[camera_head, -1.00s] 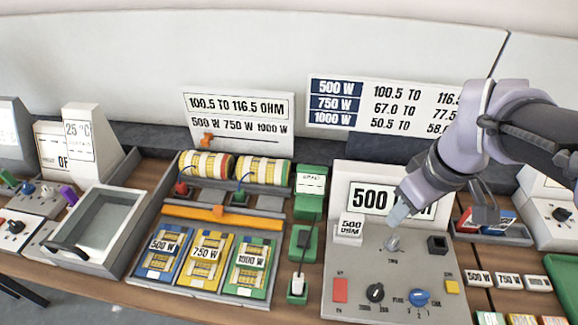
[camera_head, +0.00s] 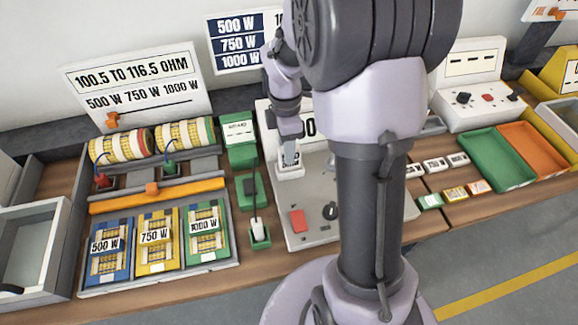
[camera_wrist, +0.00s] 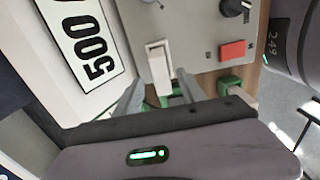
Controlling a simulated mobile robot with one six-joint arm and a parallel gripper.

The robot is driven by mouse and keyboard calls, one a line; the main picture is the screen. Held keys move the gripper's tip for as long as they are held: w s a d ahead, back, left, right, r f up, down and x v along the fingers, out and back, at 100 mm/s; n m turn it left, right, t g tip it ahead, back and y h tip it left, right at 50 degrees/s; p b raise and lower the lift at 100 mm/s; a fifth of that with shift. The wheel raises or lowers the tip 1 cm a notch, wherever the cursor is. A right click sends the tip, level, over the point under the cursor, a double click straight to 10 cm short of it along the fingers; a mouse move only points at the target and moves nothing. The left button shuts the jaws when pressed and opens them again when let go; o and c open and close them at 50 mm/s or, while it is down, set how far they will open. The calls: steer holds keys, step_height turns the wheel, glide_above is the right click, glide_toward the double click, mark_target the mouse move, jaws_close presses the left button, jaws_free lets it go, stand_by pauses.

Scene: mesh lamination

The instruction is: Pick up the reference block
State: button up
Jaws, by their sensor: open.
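The reference block, seen as a small white block (camera_head: 291,172), stands at the left end of the grey meter panel (camera_head: 310,222), in front of the white 500 sign. In the head view my gripper (camera_head: 290,150) is right over it and hides part of it. In the wrist view the white block (camera_wrist: 158,62) sits just ahead of my open gripper (camera_wrist: 160,88), lined up with the gap between the two fingers. I cannot tell whether the fingers touch it.
A red button (camera_head: 298,221) and a black knob (camera_head: 330,211) are on the panel close by. A green stand with a cable (camera_head: 258,234) is left of the panel. Resistor packs (camera_head: 155,240) lie further left. Green (camera_head: 497,160) and orange trays are at the right.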

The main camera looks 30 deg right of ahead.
steer(key=f+b, duration=0.1)
steer(key=f, duration=0.2)
steer(key=f+b, duration=0.1)
steer(key=shift+s+d+f+b, duration=0.3)
steer(key=shift+b, duration=0.05)
steer(key=shift+f, duration=0.4)
steer(key=shift+r, duration=0.15)
jaws_close()
steer(key=shift+r, duration=0.1)
